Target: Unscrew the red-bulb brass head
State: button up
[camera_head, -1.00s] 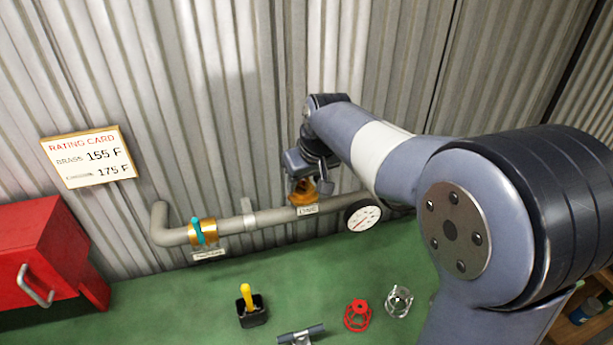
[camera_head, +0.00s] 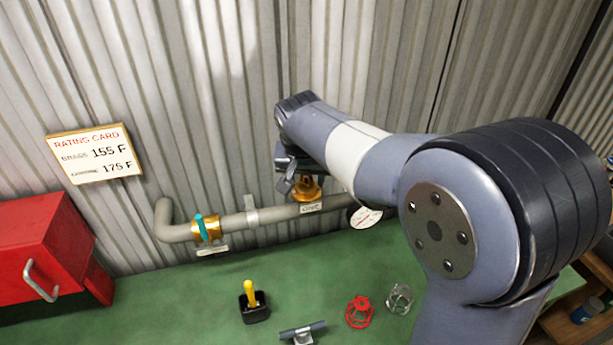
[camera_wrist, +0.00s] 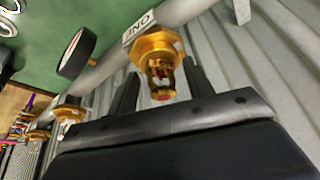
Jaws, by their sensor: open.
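The brass head with a red bulb (camera_wrist: 160,72) sits on the pipe beside a label reading ONE, and its frame and red bulb show up close in the wrist view. In the head view the brass head (camera_head: 307,188) is partly covered by my gripper (camera_head: 290,172). My gripper (camera_wrist: 160,85) is open in the wrist view, with one dark finger on each side of the head. I cannot tell whether either finger touches it.
A grey pipe (camera_head: 277,214) runs along the corrugated wall, with a teal-handled valve (camera_head: 206,228) and a gauge (camera_head: 364,217). A second brass head (camera_wrist: 68,112) shows in the wrist view. A red cage (camera_head: 359,312), a wire cage (camera_head: 399,298) and a yellow-handled tool (camera_head: 251,297) are on the green bench.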

jog(key=m, duration=0.2)
jog(key=m+h, duration=0.1)
jog(key=m, duration=0.1)
jog(key=m+h, duration=0.1)
jog(key=shift+w+a+m+g, duration=0.1)
jog(key=shift+a+m+g, duration=0.15)
jog(key=shift+m+g, duration=0.15)
jog(key=shift+c, duration=0.2)
jog(key=c, duration=1)
jog(key=n+y, duration=0.1)
jog(key=n, duration=0.2)
jog(key=shift+d+t, duration=0.2)
jog(key=shift+t, duration=0.1)
jog(key=shift+d+n+y, duration=0.1)
jog(key=shift+n+y, duration=0.4)
jog(key=shift+n, duration=0.9)
jog(key=shift+d+r+n+y, duration=0.15)
jog(key=shift+n+y, duration=0.25)
jog(key=shift+n, duration=0.7)
jog(key=shift+d+n+y+p, duration=0.1)
jog(key=shift+n+y+p, duration=0.45)
jog(key=shift+n, duration=1.25)
